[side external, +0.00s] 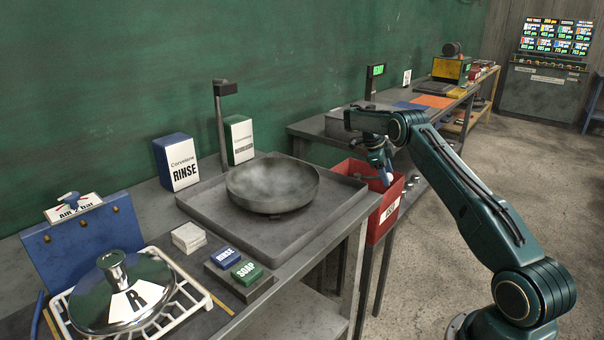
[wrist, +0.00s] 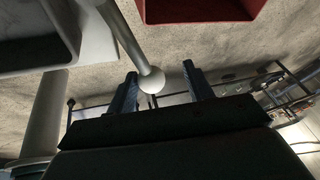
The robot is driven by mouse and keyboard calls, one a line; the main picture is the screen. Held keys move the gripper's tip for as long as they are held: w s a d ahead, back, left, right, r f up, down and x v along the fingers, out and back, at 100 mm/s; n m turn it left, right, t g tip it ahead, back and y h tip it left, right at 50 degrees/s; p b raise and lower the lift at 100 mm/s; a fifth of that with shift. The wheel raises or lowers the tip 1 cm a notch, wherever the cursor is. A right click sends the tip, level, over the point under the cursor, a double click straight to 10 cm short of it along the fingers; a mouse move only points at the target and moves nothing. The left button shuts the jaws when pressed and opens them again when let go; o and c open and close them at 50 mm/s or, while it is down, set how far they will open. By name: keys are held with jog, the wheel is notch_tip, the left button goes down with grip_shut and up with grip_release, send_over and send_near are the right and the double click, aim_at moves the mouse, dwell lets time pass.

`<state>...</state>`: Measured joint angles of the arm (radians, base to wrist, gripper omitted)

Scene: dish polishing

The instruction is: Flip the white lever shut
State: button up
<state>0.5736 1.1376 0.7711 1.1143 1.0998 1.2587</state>
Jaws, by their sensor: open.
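A pale rod with a round whitish knob, which looks like the white lever (wrist: 151,80), comes down from the top of the wrist view. My gripper (wrist: 161,82) is open, and the knob shows between its two blue-grey fingers. I cannot tell whether the fingers touch it. In the side view my gripper (side external: 386,178) hangs low, just by the red bin. The lever cannot be made out there.
The red bin (side external: 392,222) stands right by my gripper, and its red edge (wrist: 195,17) shows in the wrist view. A basin tray with a round pan (side external: 272,186) is to the left. A long bench (side external: 420,108) runs behind.

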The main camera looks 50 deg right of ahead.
jog(key=w+d+n+t+h, duration=0.2)
jog(key=w+d+n+t, duration=0.3)
jog(key=w+n, duration=0.45)
jog(key=s+a+r+n, duration=0.25)
jog(key=a+r, duration=0.35)
jog(key=r, duration=0.7)
jog(key=s+a+r+n+t, duration=0.1)
jog(key=s+a+r+n, duration=0.1)
jog(key=a+r, duration=0.3)
jog(key=s+a+r+n+t+y, duration=0.1)
jog(key=a+r+n, duration=0.4)
jog(key=a, duration=0.7)
jog(key=shift+s+a+r+y, duration=0.3)
jog(key=shift+s+a+r, duration=0.1)
jog(key=shift+s+r, duration=0.25)
jog(key=shift+d, duration=0.1)
